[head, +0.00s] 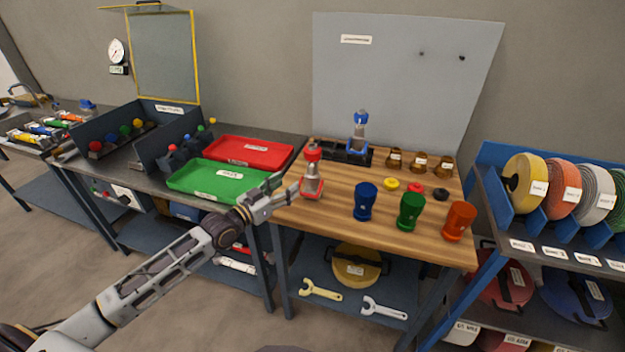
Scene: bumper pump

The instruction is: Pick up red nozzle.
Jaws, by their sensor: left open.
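A red-and-grey nozzle-like piece (312,172) stands upright near the left edge of the wooden bench top, with a red top, a grey middle and a red lower rim. I take it for the red nozzle. My left gripper (291,191) is open just left of it, with its fingers pointing toward it. I cannot tell whether a finger touches it. A similar blue-topped piece (359,133) stands farther back on a black holder (345,154). My right gripper is not in view.
Blue (366,201), green (411,211) and orange (459,221) cups stand right of the piece. Small yellow, red and black rings lie behind them. A green tray (205,186) and a red tray (262,152) are on the left table. A spool rack (545,215) stands right.

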